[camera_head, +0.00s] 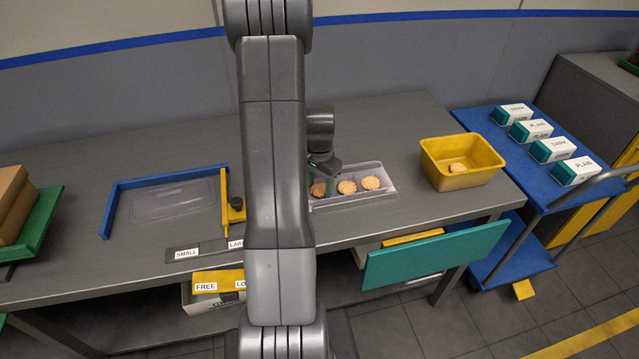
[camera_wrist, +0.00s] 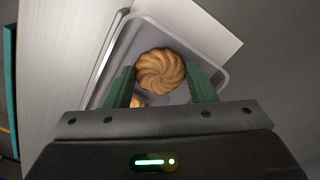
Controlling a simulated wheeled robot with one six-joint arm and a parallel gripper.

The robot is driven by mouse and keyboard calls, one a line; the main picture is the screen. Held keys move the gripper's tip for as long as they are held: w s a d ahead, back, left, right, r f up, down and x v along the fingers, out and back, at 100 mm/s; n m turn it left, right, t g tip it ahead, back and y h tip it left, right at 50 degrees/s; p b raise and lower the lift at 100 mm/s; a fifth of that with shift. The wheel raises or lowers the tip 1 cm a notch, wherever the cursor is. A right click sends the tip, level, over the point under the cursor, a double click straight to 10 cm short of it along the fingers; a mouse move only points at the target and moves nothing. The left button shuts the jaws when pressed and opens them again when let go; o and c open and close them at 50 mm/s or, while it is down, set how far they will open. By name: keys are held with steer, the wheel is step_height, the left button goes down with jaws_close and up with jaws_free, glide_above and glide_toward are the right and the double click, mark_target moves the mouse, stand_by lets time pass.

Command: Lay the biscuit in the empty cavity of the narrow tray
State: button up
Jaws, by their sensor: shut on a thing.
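My gripper (camera_wrist: 161,80) has its green fingers shut on a round, swirled golden biscuit (camera_wrist: 160,68) in the wrist view. The biscuit is over the end of the grey narrow tray (camera_wrist: 207,64); I cannot tell whether it touches the floor. Part of another biscuit (camera_wrist: 138,101) shows beneath, mostly hidden by my gripper. In the head view the narrow tray (camera_head: 352,198) lies right of my arm, with biscuits in the middle (camera_head: 347,187) and at the right (camera_head: 370,183). A biscuit (camera_head: 318,189) also shows at its left, just under my gripper (camera_head: 322,177). My arm hides the tray's left end.
A yellow bin (camera_head: 436,175) with a biscuit in it stands right of the tray. A clear tray (camera_head: 172,200) sits within a blue frame (camera_head: 112,208) at the left. A blue cart (camera_head: 478,124) with several boxes stands at the far right. The table between tray and bin is clear.

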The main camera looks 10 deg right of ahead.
steer(key=shift+f+b, duration=0.25)
steer(key=shift+b, duration=0.05)
steer(key=o, duration=0.4)
steer(key=shift+c, duration=0.2)
steer(key=shift+r, duration=0.1)
steer(key=shift+r+p, duration=1.55)
steer(key=shift+r, duration=0.7)
steer(key=o, duration=0.5)
steer(key=shift+o, duration=0.2)
steer(key=shift+r, duration=0.1)
